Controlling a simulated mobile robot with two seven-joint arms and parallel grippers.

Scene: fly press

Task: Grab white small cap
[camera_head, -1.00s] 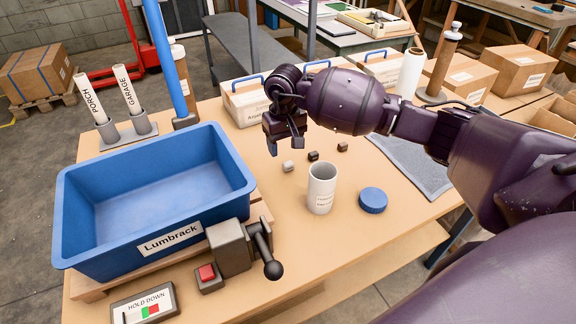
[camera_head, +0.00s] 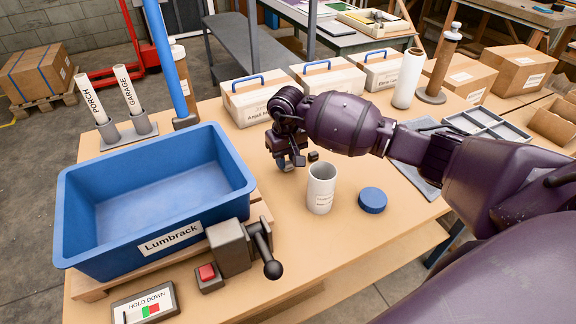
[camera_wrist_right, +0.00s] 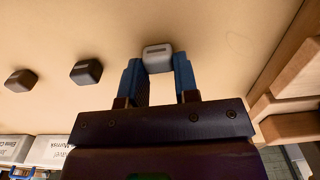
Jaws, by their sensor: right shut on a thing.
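The small white cap (camera_wrist_right: 157,58) shows in the right wrist view as a pale rounded block with a dark slot on its face. It sits between the blue fingertips of my right gripper (camera_wrist_right: 158,72), which is shut on it. In the head view my right gripper (camera_head: 289,164) points down low over the table, left of and behind the white canister, and mostly hides the cap. I cannot tell whether the cap touches the table. My left gripper is not in view.
Two dark caps, one black (camera_wrist_right: 87,71) and one brown (camera_wrist_right: 20,82), lie nearby. A white canister (camera_head: 321,188) and blue lid (camera_head: 373,200) stand in front. A blue bin (camera_head: 150,245) and a press with a lever (camera_head: 232,247) are at left. White boxes (camera_head: 330,80) stand behind.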

